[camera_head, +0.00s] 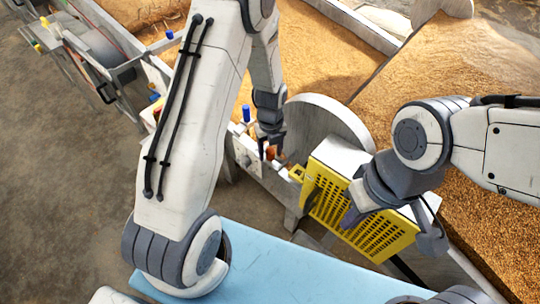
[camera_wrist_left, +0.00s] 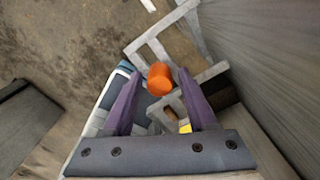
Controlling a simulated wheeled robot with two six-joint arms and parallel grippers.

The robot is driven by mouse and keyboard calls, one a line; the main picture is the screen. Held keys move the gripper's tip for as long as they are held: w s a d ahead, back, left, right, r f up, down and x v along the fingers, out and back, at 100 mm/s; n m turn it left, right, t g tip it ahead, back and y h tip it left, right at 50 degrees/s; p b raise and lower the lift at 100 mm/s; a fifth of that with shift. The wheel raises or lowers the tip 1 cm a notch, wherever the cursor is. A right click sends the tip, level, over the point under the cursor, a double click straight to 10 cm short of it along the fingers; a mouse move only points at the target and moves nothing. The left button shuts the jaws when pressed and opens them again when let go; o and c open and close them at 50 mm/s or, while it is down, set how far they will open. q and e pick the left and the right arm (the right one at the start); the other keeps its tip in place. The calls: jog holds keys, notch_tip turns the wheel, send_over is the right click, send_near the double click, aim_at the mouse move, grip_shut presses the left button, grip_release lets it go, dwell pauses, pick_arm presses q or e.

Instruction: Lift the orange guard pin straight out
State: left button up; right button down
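The orange guard pin (camera_wrist_left: 160,79) shows in the left wrist view as a round orange cap between the two purple fingers, with gaps on both sides. My left gripper (camera_wrist_left: 161,90) is open around it. In the head view the orange pin (camera_head: 270,153) is partly hidden under my left gripper (camera_head: 271,148), beside the yellow guard. The yellow perforated guard (camera_head: 372,236) stands at the trough edge. My right gripper (camera_head: 394,226) is at the guard's right part, its fingers spread wide. Whether they touch the guard is unclear.
A round grey disc (camera_head: 325,122) stands upright just behind the pin. Orange-brown grain (camera_head: 452,65) fills the beds behind. A blue-capped pin (camera_head: 246,113) stands left of my left gripper. A light blue surface (camera_head: 275,268) lies in front. Brown ground (camera_head: 75,170) is clear at left.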

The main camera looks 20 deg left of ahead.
pick_arm(q)
grip_shut()
jog(key=shift+r, duration=0.1)
notch_tip(320, 180, up, 10)
jog(key=shift+f, duration=0.1)
dwell(0.4)
